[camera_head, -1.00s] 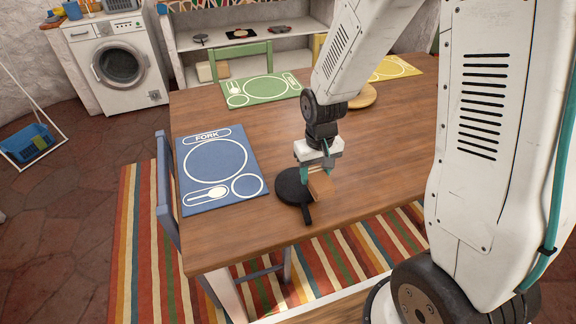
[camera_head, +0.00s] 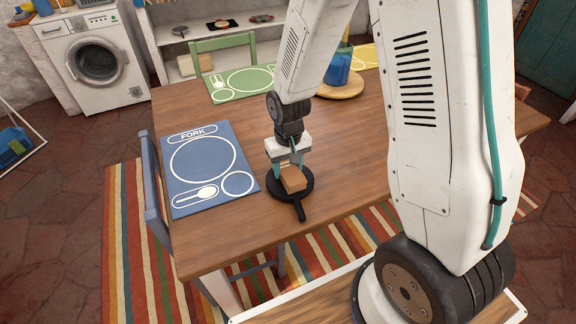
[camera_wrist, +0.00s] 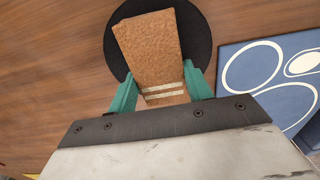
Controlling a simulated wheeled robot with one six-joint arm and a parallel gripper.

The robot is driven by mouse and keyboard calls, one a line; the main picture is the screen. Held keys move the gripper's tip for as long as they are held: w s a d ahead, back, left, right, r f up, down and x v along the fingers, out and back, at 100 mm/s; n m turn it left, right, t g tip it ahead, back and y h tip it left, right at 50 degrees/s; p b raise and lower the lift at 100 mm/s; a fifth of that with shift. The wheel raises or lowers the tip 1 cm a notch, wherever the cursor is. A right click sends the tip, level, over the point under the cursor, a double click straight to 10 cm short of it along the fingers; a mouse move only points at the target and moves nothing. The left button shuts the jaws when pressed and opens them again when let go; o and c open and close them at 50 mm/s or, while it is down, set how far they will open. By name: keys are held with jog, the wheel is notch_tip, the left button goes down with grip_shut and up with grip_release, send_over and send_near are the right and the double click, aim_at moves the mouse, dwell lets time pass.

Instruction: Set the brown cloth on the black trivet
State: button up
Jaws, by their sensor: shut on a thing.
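The brown cloth (camera_head: 293,179) is a small folded block with pale stripes near one end. It also shows in the wrist view (camera_wrist: 150,48), with the teal fingers on both sides of its striped end. My gripper (camera_head: 288,164) is shut on the cloth. The black trivet (camera_head: 301,208) is a round dark plate with a handle toward the table's front edge. In the wrist view the cloth lies over the trivet's disc (camera_wrist: 198,40). I cannot tell whether the cloth touches the trivet or is held just above it.
A blue placemat (camera_head: 190,200) lies left of the trivet. A green placemat (camera_head: 220,94) lies at the back. A round wooden board (camera_head: 341,88) with a blue cup (camera_head: 337,68) on it stands at the back right. Wooden tabletop (camera_head: 350,150) right of the trivet is clear.

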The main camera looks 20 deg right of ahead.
aim_at(289, 168)
jog(key=shift+f, duration=0.15)
jog(key=o, duration=1.2)
notch_tip(289, 168, up, 13)
jog(key=s+d+r, duration=0.1)
jog(key=s+r, duration=0.7)
jog(key=s, duration=0.3)
jog(key=s+d+r+t, duration=0.1)
jog(key=s+d+r, duration=0.1)
jog(key=s+r, duration=0.5)
jog(key=s, duration=0.5)
jog(key=shift+s+r, duration=0.15)
jog(key=shift+r, duration=0.25)
